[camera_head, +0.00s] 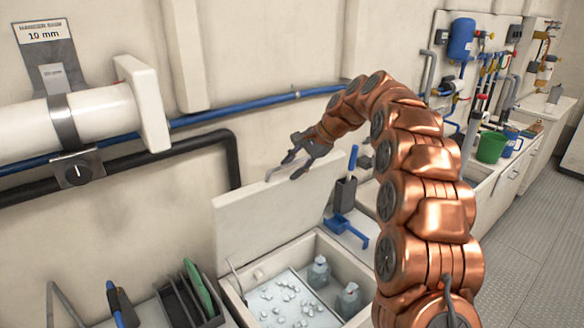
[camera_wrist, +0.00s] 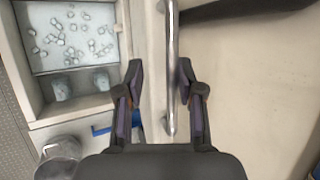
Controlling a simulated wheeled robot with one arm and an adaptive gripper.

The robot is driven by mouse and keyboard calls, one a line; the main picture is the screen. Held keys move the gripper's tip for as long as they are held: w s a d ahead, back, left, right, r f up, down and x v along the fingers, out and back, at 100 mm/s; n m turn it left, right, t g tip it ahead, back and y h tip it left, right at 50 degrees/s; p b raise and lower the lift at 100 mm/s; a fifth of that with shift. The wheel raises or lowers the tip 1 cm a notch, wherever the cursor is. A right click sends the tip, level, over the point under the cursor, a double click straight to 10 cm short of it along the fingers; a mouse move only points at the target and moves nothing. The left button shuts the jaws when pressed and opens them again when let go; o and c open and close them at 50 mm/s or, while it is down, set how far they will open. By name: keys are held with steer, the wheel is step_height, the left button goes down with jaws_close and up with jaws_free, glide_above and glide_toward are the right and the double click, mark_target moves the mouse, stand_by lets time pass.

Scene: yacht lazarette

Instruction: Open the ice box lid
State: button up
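The ice box lid (camera_head: 265,220) is a pale flat panel standing raised at the back of the ice box, near the wall. The ice box (camera_head: 352,262) is open below it, with ice cubes (camera_head: 280,300) and several bottles (camera_head: 318,271) inside. My gripper (camera_head: 293,168) is at the lid's upper edge. In the wrist view my gripper (camera_wrist: 160,70) has its fingers apart, with the lid's metal bar handle (camera_wrist: 172,60) between them. The bar lies closer to the right finger, and a gap shows on the left. The ice (camera_wrist: 70,38) lies to the left.
A blue scoop (camera_head: 348,230) and a dark holder with a blue handle (camera_head: 346,190) are right of the lid. A rack with a green board (camera_head: 198,288) is at left. Pipes (camera_head: 205,145) run along the wall behind. Floor at right is clear.

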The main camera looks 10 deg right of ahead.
steer(key=v, duration=1.1)
steer(key=shift+r, duration=0.15)
steer(key=shift+d, duration=0.1)
steer(key=shift+c, duration=0.3)
